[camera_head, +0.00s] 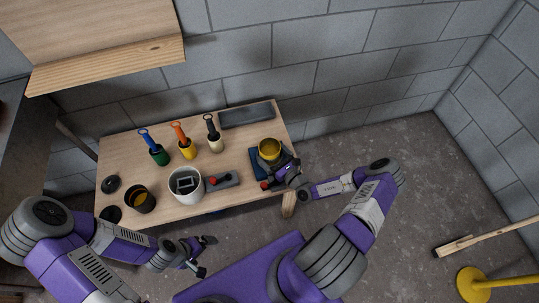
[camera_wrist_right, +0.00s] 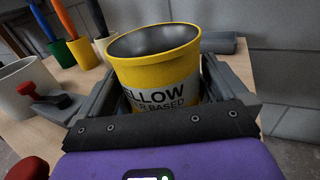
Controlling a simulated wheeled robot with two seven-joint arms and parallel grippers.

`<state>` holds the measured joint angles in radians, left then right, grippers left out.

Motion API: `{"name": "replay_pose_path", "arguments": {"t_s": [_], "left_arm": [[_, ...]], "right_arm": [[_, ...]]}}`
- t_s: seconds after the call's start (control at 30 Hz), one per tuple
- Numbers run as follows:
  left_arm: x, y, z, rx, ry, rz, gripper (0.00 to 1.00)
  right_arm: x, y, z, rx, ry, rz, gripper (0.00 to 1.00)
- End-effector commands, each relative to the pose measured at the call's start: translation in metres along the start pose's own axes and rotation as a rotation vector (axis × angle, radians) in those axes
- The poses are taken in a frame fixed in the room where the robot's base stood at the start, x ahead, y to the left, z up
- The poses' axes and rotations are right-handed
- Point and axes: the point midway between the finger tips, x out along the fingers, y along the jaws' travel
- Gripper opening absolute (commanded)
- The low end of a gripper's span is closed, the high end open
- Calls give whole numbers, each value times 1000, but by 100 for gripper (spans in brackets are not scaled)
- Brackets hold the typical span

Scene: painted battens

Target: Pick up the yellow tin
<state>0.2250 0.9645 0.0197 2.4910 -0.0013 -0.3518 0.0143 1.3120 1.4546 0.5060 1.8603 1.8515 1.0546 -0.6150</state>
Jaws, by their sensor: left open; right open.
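The yellow tin (camera_head: 269,148) stands upright and open-topped near the right end of the wooden table. In the right wrist view the yellow tin (camera_wrist_right: 155,70) fills the middle, with "YELLOW" lettering on a pale label. My right gripper (camera_head: 281,167) is at the tin. Its open fingers are on either side of the tin in the right wrist view (camera_wrist_right: 160,92); whether they touch it I cannot tell. My left gripper (camera_head: 200,256) is open and empty, low in front of the table.
On the table (camera_head: 241,157) stand a white bucket (camera_head: 187,196), a dark cup (camera_head: 140,204), a red-knobbed grey tool (camera_head: 223,180) and green, yellow and cream pots with handled tools. A dark grey block (camera_head: 246,116) lies at the back. A shelf (camera_head: 105,70) overhangs the back left.

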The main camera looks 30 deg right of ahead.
Motion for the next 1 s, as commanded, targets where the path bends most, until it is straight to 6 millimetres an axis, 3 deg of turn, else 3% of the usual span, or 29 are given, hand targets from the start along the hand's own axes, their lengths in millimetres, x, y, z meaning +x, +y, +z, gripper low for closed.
{"name": "replay_pose_path", "arguments": {"t_s": [0.3, 0.7, 1.0], "left_arm": [[2, -1, 0, 0, 1, 0, 100], [2, -1, 0, 0, 1, 0, 100], [1, 0, 0, 0, 1, 0, 100]], "right_arm": [[8, 0, 1, 1, 0, 0, 100], [7, 0, 0, 0, 0, 1, 41], [8, 0, 3, 0, -3, 1, 41]]}}
